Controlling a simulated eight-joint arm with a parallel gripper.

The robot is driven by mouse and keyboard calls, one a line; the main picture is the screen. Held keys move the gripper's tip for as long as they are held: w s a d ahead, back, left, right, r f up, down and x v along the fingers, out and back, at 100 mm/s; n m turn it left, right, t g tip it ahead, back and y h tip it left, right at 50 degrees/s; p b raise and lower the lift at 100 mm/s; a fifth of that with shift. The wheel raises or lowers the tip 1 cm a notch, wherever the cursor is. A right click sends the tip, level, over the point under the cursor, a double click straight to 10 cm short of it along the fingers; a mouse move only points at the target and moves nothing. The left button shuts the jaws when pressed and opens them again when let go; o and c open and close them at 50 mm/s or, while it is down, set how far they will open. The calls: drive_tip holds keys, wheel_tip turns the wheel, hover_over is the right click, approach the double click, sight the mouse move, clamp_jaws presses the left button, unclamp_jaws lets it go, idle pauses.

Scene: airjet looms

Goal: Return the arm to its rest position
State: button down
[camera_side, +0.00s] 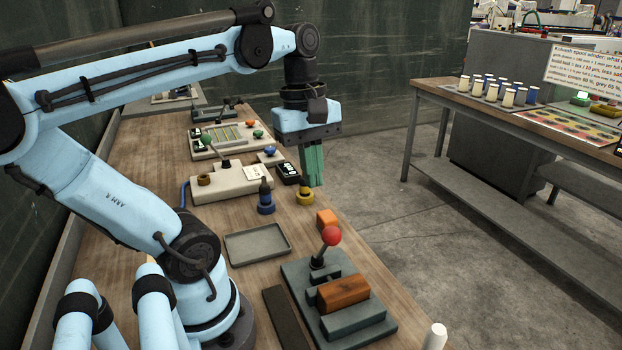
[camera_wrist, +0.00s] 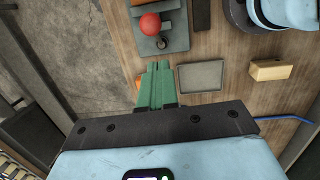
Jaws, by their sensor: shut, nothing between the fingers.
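My blue arm reaches out over the wooden bench (camera_side: 150,140). My gripper (camera_side: 314,184) hangs at its end with green fingers pointing down, above the bench's right side. The fingers are together with nothing between them. In the wrist view the green fingers (camera_wrist: 156,70) also lie side by side, pointing toward the fixture with the red ball lever. In the side view the fingertips appear just above and behind a yellow-ringed part (camera_side: 305,193); I cannot tell the exact gap.
A fixture with a red-ball lever (camera_side: 331,236) and orange block (camera_side: 343,292) stands at the front. Another table (camera_side: 440,88) stands right, across open floor.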

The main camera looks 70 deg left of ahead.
wheel_tip(320, 180, up, 6)
drive_tip(key=w+d+f+m+t, duration=0.3)
drive_tip(key=w+f+m, duration=0.1)
drive_tip(key=f+m, duration=0.3)
drive_tip(key=w+d+f+m+t+y, duration=0.1)
drive_tip(key=w+d+f+m+t, duration=0.2)
drive_tip(key=f+m, duration=0.4)
drive_tip(key=m, duration=0.4)
drive_tip(key=shift+w, duration=0.35)
